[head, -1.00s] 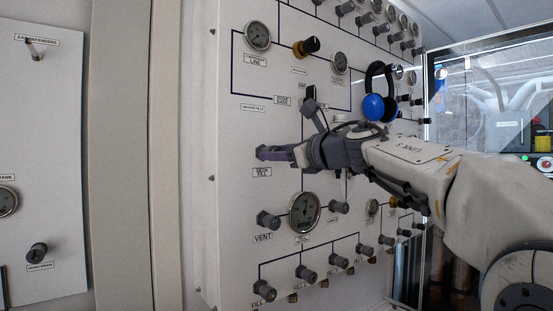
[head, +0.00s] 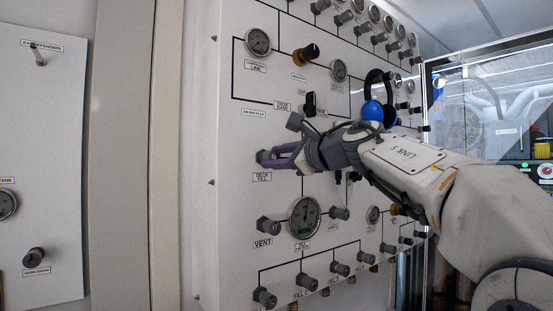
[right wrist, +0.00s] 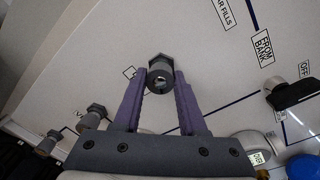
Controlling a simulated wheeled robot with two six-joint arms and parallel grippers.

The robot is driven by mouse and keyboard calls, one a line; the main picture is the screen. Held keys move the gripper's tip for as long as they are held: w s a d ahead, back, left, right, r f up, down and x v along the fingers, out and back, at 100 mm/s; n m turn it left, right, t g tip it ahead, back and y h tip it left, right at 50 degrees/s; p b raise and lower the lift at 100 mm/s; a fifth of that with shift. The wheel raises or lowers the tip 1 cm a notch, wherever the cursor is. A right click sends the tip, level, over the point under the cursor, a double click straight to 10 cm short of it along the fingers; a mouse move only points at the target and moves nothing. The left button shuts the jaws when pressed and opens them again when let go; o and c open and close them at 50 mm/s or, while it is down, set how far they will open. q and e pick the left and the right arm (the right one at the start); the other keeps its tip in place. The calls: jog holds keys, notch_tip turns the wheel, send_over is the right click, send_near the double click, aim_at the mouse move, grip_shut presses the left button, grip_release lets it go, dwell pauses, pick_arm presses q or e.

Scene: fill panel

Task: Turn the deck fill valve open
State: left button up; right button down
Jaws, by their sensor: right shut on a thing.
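The deck fill valve (head: 263,156) is a grey knob on the white panel, above the label reading DECK FILL (head: 262,177). In the right wrist view the knob (right wrist: 160,70) sits between the two purple fingertips. My right gripper (head: 272,157) is shut on this knob, with a finger on either side; its fingers also show in the wrist view (right wrist: 160,84). My right arm comes in from the right across the panel. My left gripper is not in view.
The vent knob (head: 267,225) and a round gauge (head: 304,217) are below the gripper. A black switch (head: 309,104) is above it. Blue and black ear defenders (head: 374,111) hang just above my right forearm. Several more knobs line the panel's bottom and right.

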jog(key=shift+w+f, duration=0.1)
jog(key=shift+c, duration=2.4)
grip_release()
jog(key=b+v, duration=0.2)
jog(key=v, duration=0.8)
jog(key=shift+d+b, duration=0.25)
jog(key=shift+b, duration=0.1)
